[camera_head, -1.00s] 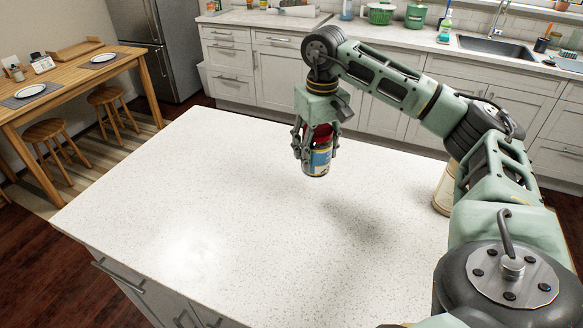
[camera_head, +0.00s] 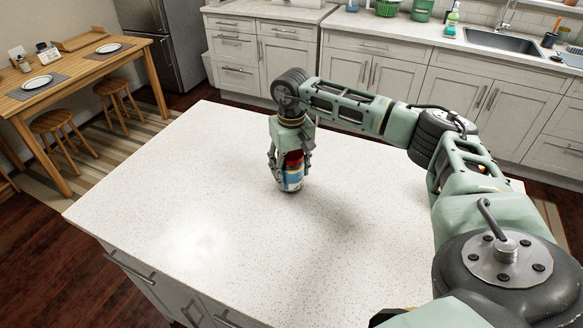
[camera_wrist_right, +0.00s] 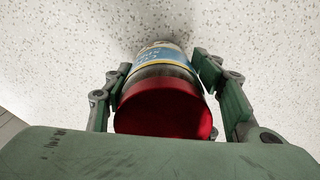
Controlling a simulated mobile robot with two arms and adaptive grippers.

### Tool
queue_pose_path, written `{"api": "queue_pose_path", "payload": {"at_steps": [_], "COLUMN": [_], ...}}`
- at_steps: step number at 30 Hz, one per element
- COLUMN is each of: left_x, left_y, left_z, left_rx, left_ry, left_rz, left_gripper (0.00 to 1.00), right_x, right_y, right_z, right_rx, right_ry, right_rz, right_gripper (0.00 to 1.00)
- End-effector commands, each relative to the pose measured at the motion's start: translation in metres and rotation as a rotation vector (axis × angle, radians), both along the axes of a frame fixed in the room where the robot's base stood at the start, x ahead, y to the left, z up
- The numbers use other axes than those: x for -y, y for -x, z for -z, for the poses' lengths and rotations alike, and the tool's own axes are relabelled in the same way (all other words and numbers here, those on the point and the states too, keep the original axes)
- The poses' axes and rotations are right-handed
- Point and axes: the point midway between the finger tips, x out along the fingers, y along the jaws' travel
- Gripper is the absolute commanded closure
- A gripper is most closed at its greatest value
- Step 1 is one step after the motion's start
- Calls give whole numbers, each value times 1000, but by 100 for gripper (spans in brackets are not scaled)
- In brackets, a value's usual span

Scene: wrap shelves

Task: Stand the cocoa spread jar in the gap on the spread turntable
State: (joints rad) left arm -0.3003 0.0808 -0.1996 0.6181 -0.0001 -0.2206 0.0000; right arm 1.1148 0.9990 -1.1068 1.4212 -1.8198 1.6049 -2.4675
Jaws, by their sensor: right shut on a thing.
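The cocoa spread jar (camera_head: 293,178) has a red lid and a blue and yellow label. My right gripper (camera_head: 291,166) points down and is shut around it, with the jar upright over the white island counter. In the right wrist view the red lid (camera_wrist_right: 165,108) is close to the palm, with a finger on each side. The jar's base is close to the counter; I cannot tell whether it touches. The spread turntable is not visible in these views. My left gripper is not in view.
The speckled white counter (camera_head: 190,215) is bare around the jar. My right arm covers its right part. Behind are grey cabinets with a sink (camera_head: 502,40). A wooden table (camera_head: 75,70) with plates and stools stands at the left.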

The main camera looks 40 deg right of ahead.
Motion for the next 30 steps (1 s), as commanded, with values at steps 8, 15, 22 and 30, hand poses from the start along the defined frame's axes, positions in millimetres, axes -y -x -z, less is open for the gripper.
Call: {"api": "queue_pose_path", "payload": {"at_steps": [8, 15, 22, 30], "left_x": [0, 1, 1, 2], "left_y": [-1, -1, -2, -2], "left_z": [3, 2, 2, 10], "left_rx": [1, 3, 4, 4], "left_ry": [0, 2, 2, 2], "left_rz": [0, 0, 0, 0], "left_gripper": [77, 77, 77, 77], "right_x": [0, 0, 0, 0], "right_y": [0, 0, 0, -1], "right_z": [2, 2, 2, -25], "right_rx": [0, 0, 0, 6], "right_ry": [-1, 0, 0, -1], "right_rz": [-1, -1, -1, -2], "right_gripper": [45, 30, 30, 30]}}
